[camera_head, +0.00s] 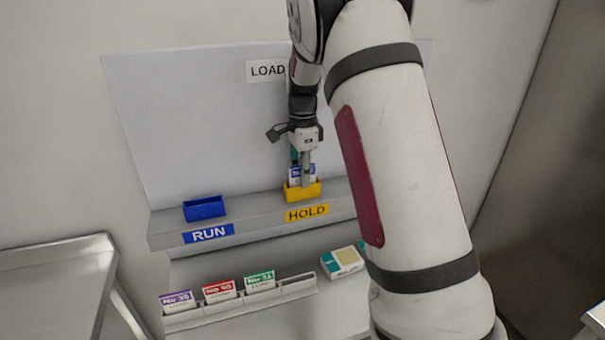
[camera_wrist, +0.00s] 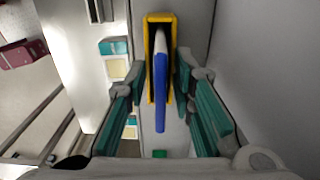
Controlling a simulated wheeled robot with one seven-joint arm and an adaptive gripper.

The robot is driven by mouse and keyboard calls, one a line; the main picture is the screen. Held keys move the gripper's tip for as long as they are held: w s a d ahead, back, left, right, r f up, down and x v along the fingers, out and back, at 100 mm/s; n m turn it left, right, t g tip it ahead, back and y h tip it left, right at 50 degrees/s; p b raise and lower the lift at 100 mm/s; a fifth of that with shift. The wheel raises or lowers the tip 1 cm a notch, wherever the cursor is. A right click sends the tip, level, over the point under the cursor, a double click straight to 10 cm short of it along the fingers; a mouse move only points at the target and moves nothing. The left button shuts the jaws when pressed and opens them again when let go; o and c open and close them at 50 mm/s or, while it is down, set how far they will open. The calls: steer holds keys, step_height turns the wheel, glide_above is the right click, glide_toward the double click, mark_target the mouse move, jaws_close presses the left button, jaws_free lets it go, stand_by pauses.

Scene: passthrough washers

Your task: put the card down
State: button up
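A white card with a blue top band (camera_head: 297,171) stands in the yellow holder (camera_head: 303,193) marked HOLD on the ledge. In the wrist view the card (camera_wrist: 160,90) shows edge-on, with its far part inside the yellow holder (camera_wrist: 150,22). My gripper (camera_head: 302,164) is right above the holder, around the card's upper part. In the wrist view its teal finger pads lie on both sides of the card, with gaps between pads and card. The gripper is open. The card's lower part is hidden in the holder.
An empty-looking blue holder (camera_head: 204,208) marked RUN stands left on the same ledge. Below, a rack (camera_head: 240,304) holds a purple, a red and a green card. A white and teal box (camera_head: 343,262) lies right of the rack. A wall panel (camera_head: 190,120) rises behind.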

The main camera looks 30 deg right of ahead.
stand_by(0.3)
step_height(320, 180, up, 11)
steer(key=shift+b, duration=1)
steer(key=shift+r, duration=0.6)
steer(key=s+a+r+n+t, duration=0.2)
steer(key=s+a+n, duration=0.3)
steer(key=s, duration=0.3)
steer(key=s+a+r+n+t, duration=0.1)
steer(key=s+a+r+n, duration=0.2)
steer(key=s+a+n, duration=0.4)
steer(key=s+a+f+n+t, duration=0.1)
steer(key=s+f+n, duration=0.2)
steer(key=s, duration=0.4)
steer(key=s+a+f+n+t, duration=0.1)
steer(key=s+a+f+n, duration=0.1)
steer(key=s+n, duration=0.3)
steer(key=shift+s+f, duration=0.6)
steer(key=shift+s, duration=0.55)
